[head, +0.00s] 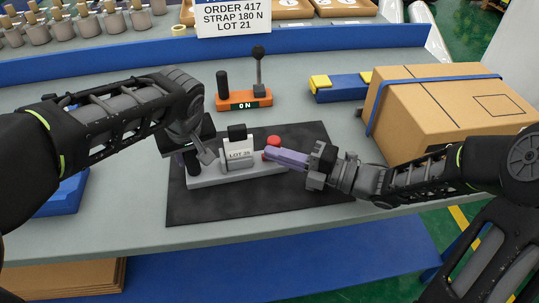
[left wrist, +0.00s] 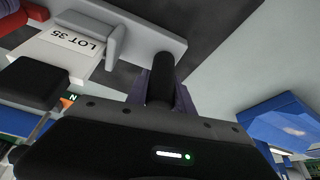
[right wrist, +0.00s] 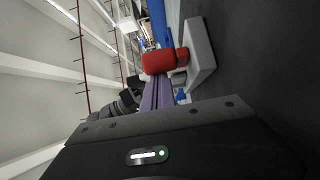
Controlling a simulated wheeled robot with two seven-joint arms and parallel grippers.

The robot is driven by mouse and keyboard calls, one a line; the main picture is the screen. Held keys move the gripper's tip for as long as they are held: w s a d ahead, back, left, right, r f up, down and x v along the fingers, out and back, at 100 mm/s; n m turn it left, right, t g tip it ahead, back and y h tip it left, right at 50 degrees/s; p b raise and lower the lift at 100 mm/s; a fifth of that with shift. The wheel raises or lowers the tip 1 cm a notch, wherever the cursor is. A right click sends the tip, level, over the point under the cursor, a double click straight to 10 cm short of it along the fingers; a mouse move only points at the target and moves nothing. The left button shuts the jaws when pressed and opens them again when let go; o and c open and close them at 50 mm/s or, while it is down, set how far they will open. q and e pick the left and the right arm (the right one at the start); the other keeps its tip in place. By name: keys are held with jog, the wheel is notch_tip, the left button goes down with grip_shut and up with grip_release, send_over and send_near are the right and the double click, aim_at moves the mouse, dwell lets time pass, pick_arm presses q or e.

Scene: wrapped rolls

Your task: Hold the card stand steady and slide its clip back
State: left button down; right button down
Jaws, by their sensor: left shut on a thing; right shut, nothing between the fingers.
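The card stand has a light grey base (head: 240,172) on a black mat. Its card (head: 239,152) reads "LOT 35" and is upright, with a black block (head: 237,132) at its top. A red knob (head: 273,141) stands at the base's right end. My left gripper (head: 198,158) is shut on the black post (head: 192,165) at the left end; the post also shows between its fingers in the left wrist view (left wrist: 160,82). My right gripper (head: 268,153) is shut and empty, its purple fingertips right beside the red knob (right wrist: 158,62); I cannot tell whether they touch.
An orange switch box (head: 243,101) marked "ON" with a lever stands behind the mat (head: 310,196). A blue tray (head: 62,196) lies left. The mat's front is clear.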

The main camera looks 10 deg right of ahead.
dwell(0.3)
jog(key=s+a, duration=0.2)
jog(key=a, duration=0.1)
jog(key=shift+s, duration=0.15)
jog(key=v, duration=1)
jog(key=shift+f, duration=0.1)
jog(key=shift+a, duration=0.25)
jog(key=shift+a, duration=0.1)
jog(key=x, duration=0.9)
jog(key=shift+a, duration=0.15)
jog(key=shift+w+d, duration=1.45)
